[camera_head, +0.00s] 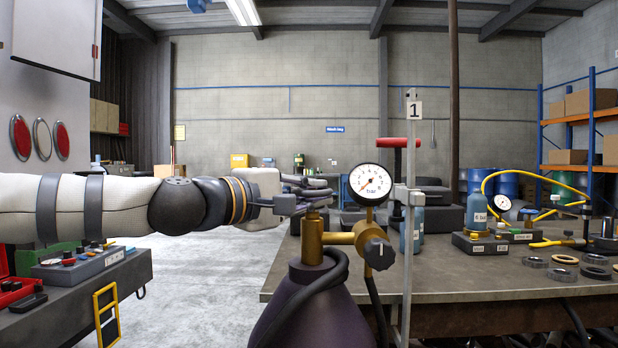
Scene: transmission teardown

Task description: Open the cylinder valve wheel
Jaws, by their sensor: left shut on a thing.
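A dark purple gas cylinder (318,308) stands upright in front of me, with a brass valve (312,240) on its neck. My left gripper (308,193) comes in level from the left and is shut at the top of the valve stem, on the valve wheel. The wheel is mostly hidden by the fingers, so I cannot tell how far it is turned. A round white bar gauge (370,184) stands on the brass branch to the right, needle toward the lower left. A dark knob (379,253) faces me below it. My right gripper is not in view.
A metal post (408,250) tagged 1 and a red T-handle (399,143) stand close right of the gauge. A workbench (470,279) with rings, blue bottles and a yellow hose fills the right. Floor between is clear.

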